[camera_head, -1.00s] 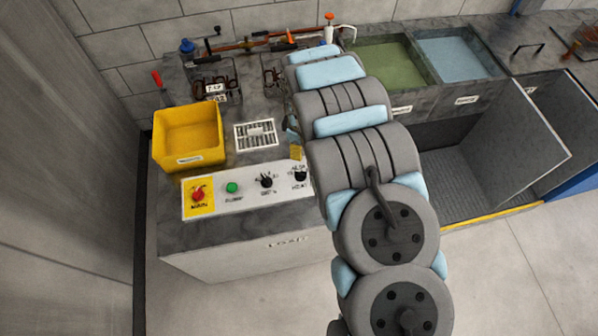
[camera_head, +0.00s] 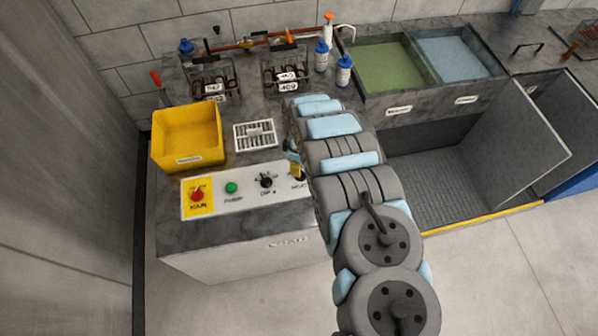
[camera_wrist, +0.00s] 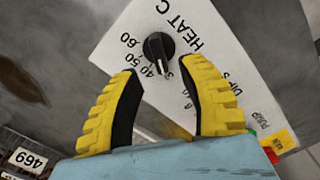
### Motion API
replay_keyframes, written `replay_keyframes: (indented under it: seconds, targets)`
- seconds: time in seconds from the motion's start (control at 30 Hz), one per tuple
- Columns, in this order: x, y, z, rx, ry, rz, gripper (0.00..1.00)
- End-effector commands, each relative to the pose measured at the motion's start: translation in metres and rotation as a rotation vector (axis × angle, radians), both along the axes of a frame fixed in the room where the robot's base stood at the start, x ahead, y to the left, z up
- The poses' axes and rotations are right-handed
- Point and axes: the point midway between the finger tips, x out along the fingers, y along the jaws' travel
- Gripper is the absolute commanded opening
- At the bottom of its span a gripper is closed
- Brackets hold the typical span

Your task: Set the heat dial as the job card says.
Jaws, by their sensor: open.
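The heat dial (camera_wrist: 159,46) is a black knob on a white panel, beside the printed words "HEAT C" and a number scale including 40, 50 and 60, in the wrist view. A white mark shows at its lower end, near the 40 side of the scale; the exact reading is unclear. My gripper (camera_wrist: 160,72) is open, its yellow, black-padded fingers to either side of the dial's near side, with no clear contact. In the head view my gripper (camera_head: 295,163) is over the panel's right end and hides the dial. I cannot identify a job card.
The panel (camera_head: 217,207) also carries a red knob (camera_head: 198,195), a green button (camera_head: 231,188) and another black dial (camera_head: 266,182).

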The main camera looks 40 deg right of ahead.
Motion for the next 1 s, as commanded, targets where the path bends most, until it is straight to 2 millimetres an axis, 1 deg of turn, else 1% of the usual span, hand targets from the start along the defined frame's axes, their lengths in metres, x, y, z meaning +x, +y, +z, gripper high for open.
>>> replay_keyframes:
  seconds: [0.03,0.3,0.5,0.7,1.0]
  targets:
    - [0.0,0.001,-0.006,0.0,-0.001,0.0,0.41]
    - [0.0,0.001,-0.028,0.0,-0.001,0.0,0.41]
    - [0.0,0.0,-0.04,0.0,0.0,0.0,0.41]
    - [-0.001,0.0,-0.047,0.0,0.001,-0.001,0.41]
    - [-0.001,0.0,-0.048,0.0,0.001,-0.001,0.41]
